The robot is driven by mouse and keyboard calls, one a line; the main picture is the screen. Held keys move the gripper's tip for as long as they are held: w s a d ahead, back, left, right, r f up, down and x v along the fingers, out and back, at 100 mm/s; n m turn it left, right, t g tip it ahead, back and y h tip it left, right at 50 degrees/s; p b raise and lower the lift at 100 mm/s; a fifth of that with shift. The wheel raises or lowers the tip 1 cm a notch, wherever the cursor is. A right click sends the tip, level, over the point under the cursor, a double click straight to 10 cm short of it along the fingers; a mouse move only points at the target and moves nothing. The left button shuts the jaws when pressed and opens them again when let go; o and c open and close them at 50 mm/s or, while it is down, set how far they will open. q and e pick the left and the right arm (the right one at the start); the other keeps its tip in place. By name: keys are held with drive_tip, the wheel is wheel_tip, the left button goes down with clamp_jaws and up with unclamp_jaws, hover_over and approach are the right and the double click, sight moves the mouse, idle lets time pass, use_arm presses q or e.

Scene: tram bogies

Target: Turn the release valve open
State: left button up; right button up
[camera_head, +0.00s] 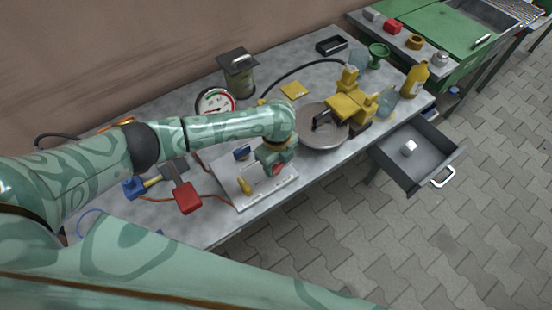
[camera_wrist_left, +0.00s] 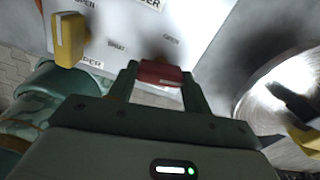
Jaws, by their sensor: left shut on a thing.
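A pale valve panel (camera_head: 262,196) lies on the grey workbench, with a blue handle (camera_head: 242,153) and a yellow handle (camera_head: 245,186) standing on it. My left gripper (camera_head: 276,168) is over the right part of the panel. In the left wrist view, the left gripper (camera_wrist_left: 160,80) is shut on a red handle (camera_wrist_left: 160,72), with one finger on each side. The yellow handle (camera_wrist_left: 68,40) stands apart to the left there. Printed words OPEN and SHUT show on the panel; the name by the red handle is not readable. My right gripper is not in view.
A round metal dish (camera_head: 322,130) with a yellow machine (camera_head: 352,103) stands just right of the panel. A gauge (camera_head: 215,103) is behind my left forearm. A red block-ended tool (camera_head: 187,197) lies left. A grey drawer (camera_head: 415,160) hangs open at right.

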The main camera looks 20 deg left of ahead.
use_arm(q)
drive_tip(key=n+p, duration=0.2)
drive_tip(key=p, duration=0.1)
drive_tip(key=n+p, duration=0.3)
drive_tip(key=shift+d+r+n, duration=0.1)
drive_tip(key=shift+r+n, duration=0.1)
drive_tip(key=shift+n, duration=0.1)
drive_tip(key=n+p, duration=0.2)
drive_tip(key=n, duration=0.1)
drive_tip(key=shift+s+f+n, duration=0.1)
drive_tip(key=shift+n, duration=0.2)
drive_tip(key=n+p, duration=0.1)
drive_tip(key=n, duration=0.2)
drive_tip(key=shift+p, duration=0.3)
drive_tip(key=shift+f+n+p, duration=0.1)
drive_tip(key=shift+n+p, duration=0.3)
drive_tip(key=shift+n, duration=1.4)
drive_tip(key=o, duration=1)
